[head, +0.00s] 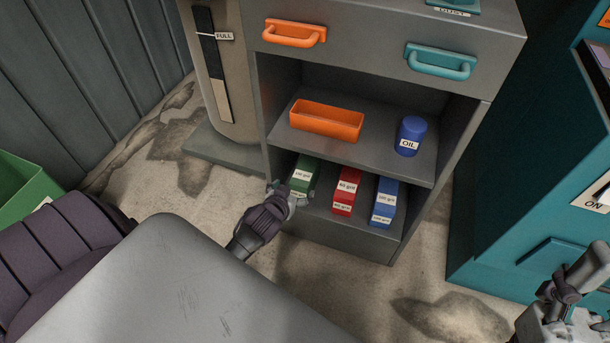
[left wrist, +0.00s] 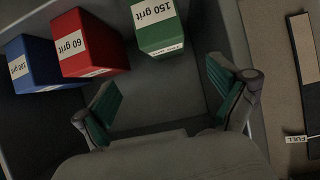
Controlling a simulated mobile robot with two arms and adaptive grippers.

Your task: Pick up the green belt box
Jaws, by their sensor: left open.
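The green belt box (head: 304,174), labelled 150 grit, stands at the left end of the cabinet's lower shelf. It also shows in the left wrist view (left wrist: 160,34), ahead of the fingers. My left gripper (head: 284,194) is at the shelf's front left, close to the near end of the green box. In the left wrist view its two fingers (left wrist: 168,92) are spread apart with bare shelf between them. The green box lies beyond the fingertips, roughly in line with the gap. My right arm's end (head: 572,280) shows at the lower right; its jaw state is unclear.
A red 60 grit box (head: 346,190) and a blue box (head: 385,202) stand right of the green one. The shelf above holds an orange tray (head: 326,121) and a blue oil can (head: 410,136). The cabinet's left wall (head: 259,110) is close to the green box.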

